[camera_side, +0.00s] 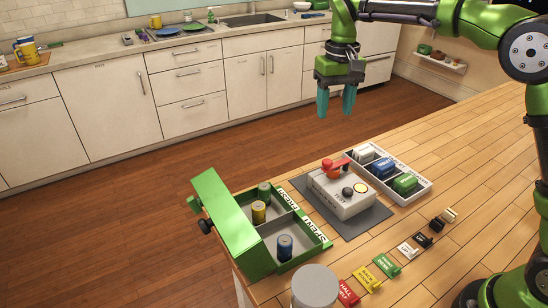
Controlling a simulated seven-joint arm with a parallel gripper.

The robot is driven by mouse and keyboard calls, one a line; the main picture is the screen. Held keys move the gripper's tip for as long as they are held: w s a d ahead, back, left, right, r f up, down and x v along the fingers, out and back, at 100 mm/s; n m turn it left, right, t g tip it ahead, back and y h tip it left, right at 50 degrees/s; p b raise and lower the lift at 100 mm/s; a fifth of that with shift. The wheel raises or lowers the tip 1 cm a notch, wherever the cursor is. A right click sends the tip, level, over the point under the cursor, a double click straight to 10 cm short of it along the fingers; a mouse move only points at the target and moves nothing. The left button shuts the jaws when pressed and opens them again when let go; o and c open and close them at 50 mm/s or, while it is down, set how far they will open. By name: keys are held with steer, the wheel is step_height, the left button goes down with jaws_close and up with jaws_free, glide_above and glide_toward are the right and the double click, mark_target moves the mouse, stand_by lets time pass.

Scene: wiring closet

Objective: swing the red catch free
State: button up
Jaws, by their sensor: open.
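The red catch (335,165) lies on top of a white box (342,194) near its far left edge. The box sits on a dark grey mat (372,221) on the wooden table and also bears a dark knob and a round pale button with a yellow ring. My gripper (336,103) hangs above and beyond the box, its teal fingers pointing down and apart. It is open and empty, well clear of the catch. Whether the catch is latched cannot be told from this view.
A green two-compartment tray (318,250) holding several small cylinders stands left of the box. A divided white tray (427,185) with coloured blocks is to the right. Coloured tags (366,278) and a white cylinder (315,287) are in front.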

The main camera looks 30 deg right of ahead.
mark_target(328, 161)
step_height(328, 161, down, 14)
steer(key=shift+r, duration=0.1)
stand_by(0.4)
jaws_close()
